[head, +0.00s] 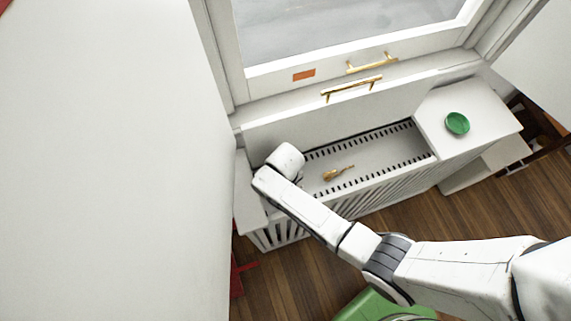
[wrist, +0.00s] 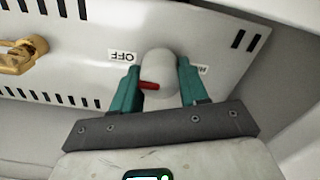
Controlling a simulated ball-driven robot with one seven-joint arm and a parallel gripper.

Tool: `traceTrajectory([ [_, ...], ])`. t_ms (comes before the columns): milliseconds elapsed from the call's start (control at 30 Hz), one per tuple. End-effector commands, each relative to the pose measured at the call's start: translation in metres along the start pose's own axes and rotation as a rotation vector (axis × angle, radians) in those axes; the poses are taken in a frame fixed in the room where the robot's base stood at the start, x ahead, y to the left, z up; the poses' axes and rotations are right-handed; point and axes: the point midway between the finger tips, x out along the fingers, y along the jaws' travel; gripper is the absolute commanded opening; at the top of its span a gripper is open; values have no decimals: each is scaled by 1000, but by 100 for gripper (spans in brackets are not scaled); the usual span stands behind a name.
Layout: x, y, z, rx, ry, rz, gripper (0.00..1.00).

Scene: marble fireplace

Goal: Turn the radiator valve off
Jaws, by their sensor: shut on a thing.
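The radiator valve is a rounded white knob (wrist: 158,66) with a red pointer (wrist: 149,85) on its near side, in the wrist view. The red pointer sticks out to the left in the picture. An OFF label (wrist: 123,57), upside down, lies left of the knob. A second label (wrist: 203,70) on the right is mostly hidden by a finger. My gripper (wrist: 158,76) has its teal fingers on both sides of the knob and is shut on it. In the head view my arm's end hides the valve at the left end of the radiator box.
The radiator cover (head: 385,167) has slotted vents and a raised lid (head: 330,120) behind it. A brass piece (head: 337,173) lies on its top, right of my arm's end. A green dish (head: 457,123) stands on the white ledge at right. A white wall is close at left.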

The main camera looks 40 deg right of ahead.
Motion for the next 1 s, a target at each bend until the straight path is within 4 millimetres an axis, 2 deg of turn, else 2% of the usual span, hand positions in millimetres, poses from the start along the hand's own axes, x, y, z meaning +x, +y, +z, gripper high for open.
traceTrajectory([
  [133,-1,0,-3,60,7,0,13],
  [400,-1,0,-4,69,10,0,13],
  [433,-2,0,-4,69,10,-1,44],
  [600,-1,0,-3,68,7,0,61],
  [700,-1,0,-2,68,6,0,69],
  [1000,-4,0,-2,67,5,0,69],
])
